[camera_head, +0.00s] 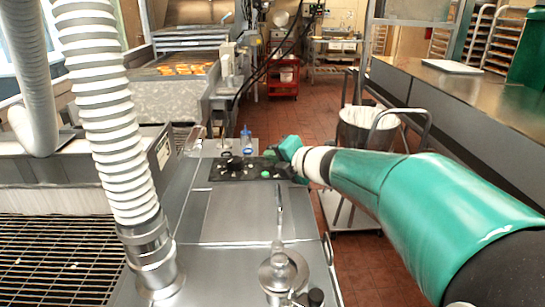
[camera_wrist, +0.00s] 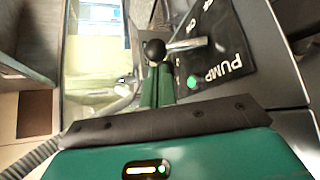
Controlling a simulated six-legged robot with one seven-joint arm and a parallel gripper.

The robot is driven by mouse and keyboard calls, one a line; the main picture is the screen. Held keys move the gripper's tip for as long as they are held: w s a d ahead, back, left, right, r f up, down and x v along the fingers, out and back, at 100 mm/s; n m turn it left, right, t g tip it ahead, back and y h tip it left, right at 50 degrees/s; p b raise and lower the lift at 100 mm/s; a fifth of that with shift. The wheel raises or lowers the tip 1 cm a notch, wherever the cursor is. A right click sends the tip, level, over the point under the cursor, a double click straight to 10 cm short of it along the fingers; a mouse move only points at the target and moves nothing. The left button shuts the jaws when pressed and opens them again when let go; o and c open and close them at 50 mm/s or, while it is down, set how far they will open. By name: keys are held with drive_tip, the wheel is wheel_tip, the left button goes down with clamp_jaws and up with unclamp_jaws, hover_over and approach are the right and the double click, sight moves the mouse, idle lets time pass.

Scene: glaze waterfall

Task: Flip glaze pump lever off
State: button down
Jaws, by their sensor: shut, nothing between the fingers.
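The pump lever has a silver shaft (camera_wrist: 188,44) and a black ball knob (camera_wrist: 154,49) in the wrist view. It reaches leftward from a black panel (camera_wrist: 222,40) with white "PUMP" lettering and a green light (camera_wrist: 192,81). My gripper (camera_wrist: 158,70) is shut and empty, with its two green fingers together. Its fingertips are right by the ball knob; whether they touch it I cannot tell. In the head view, my gripper (camera_head: 277,160) is at the right side of the black panel (camera_head: 222,172), where the lever is hard to make out.
A ribbed white hose (camera_head: 105,110) rises at the left of the steel machine top (camera_head: 228,215). A blue-capped bottle (camera_head: 246,142) stands behind the panel. A bin (camera_head: 362,132) on a cart is to the right. Red tile floor (camera_head: 318,115) is open beyond.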

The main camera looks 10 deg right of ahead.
drive_tip(key=shift+s+d+m+y, duration=0.1)
drive_tip(key=shift+d+m+y, duration=0.2)
drive_tip(key=shift+d, duration=0.05)
drive_tip(key=shift+d+r+m+t+y, duration=0.15)
drive_tip(key=shift+d+m+t+y, duration=0.15)
drive_tip(key=shift+d+m+t, duration=0.15)
drive_tip(key=d+m+t, duration=0.1)
drive_tip(key=d+m+t+y, duration=0.1)
drive_tip(key=m, duration=0.1)
drive_tip(key=shift+s+y, duration=0.3)
drive_tip(key=shift+d+t, duration=0.25)
drive_tip(key=shift+d, duration=0.2)
